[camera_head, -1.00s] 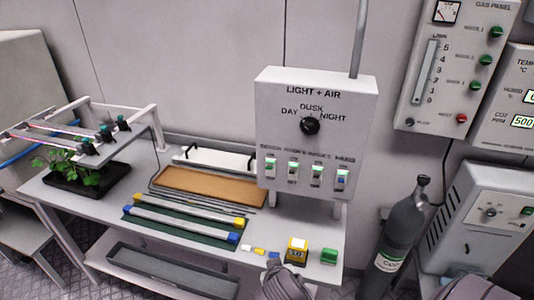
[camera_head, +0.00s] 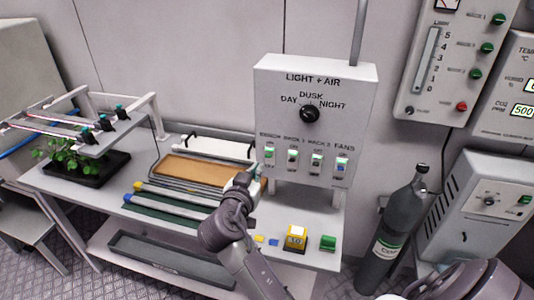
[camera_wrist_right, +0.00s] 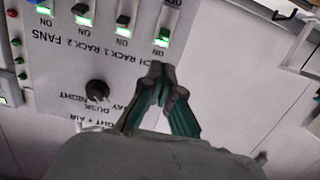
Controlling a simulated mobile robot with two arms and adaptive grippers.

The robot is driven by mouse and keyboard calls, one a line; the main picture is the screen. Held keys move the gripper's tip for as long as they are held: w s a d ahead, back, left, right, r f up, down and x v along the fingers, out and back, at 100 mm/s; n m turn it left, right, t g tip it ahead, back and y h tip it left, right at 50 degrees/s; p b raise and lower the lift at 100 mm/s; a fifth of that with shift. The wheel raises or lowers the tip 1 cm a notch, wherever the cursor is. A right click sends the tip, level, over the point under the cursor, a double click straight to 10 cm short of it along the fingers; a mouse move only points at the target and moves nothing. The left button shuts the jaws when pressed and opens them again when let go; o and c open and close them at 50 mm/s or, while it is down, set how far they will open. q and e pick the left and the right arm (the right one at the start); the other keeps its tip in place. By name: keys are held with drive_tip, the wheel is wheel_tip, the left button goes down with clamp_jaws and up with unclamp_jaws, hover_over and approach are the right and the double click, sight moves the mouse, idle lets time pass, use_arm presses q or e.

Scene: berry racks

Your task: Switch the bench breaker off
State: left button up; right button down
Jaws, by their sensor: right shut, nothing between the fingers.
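The bench breaker (camera_head: 269,155) is the leftmost of the switches along the bottom of the grey light and air panel (camera_head: 270,105). In the right wrist view, which is upside down, the bench breaker (camera_wrist_right: 163,38) is the rightmost one, with a lit green part and the word ON by it. My right gripper (camera_head: 250,177) is shut and empty, just below and left of the breaker in the head view. In the wrist view its fingertips (camera_wrist_right: 166,78) point toward the breaker with a small gap in the picture; contact is not evident. My left gripper is out of view.
The rack 1 breaker (camera_head: 293,157), rack 2 breaker (camera_head: 317,161) and fans breaker (camera_head: 342,165) sit close beside it. The dial (camera_head: 309,114) is above. A gas cylinder (camera_head: 398,230) stands at right.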

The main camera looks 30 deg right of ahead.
sight(270, 149)
drive_tip(key=shift+d, duration=0.1)
drive_tip(key=p+x, duration=0.4)
drive_tip(key=x, duration=0.4)
drive_tip(key=shift+w+d+r, duration=0.1)
drive_tip(key=shift+w+d, duration=0.15)
drive_tip(key=shift+w, duration=0.05)
drive_tip(key=shift+w+d+f+p, duration=0.25)
drive_tip(key=shift+w+d+p, duration=0.05)
drive_tip(key=shift+w+d, duration=0.1)
